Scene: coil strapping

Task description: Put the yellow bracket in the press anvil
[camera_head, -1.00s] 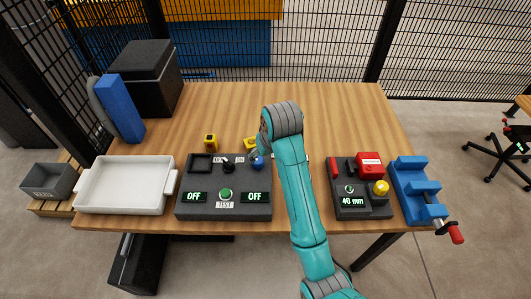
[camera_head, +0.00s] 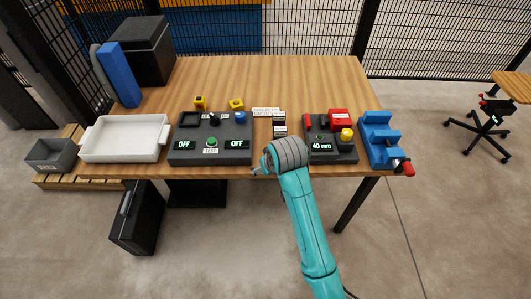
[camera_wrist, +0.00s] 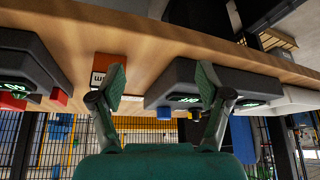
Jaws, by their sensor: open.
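Two small yellow pieces stand behind the dark test panel in the head view: an upright one with a dark opening (camera_head: 200,103) and a lower one (camera_head: 236,104). I cannot tell for sure which is the bracket. The dark unit with the 40 mm display (camera_head: 331,143), a red block (camera_head: 338,119) and a yellow knob (camera_head: 347,134) looks like the press; its anvil is not clearly seen. My gripper (camera_wrist: 161,84) is open and empty in the wrist view, fingers apart. In the head view it is mostly hidden by my wrist, by the table's front edge.
The test panel (camera_head: 211,133) has two OFF displays. A white tray (camera_head: 124,155) lies left, a blue vise (camera_head: 378,141) right. A black box (camera_head: 142,52) and a blue piece (camera_head: 117,75) stand at the back left. The table's back middle (camera_head: 270,78) is clear.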

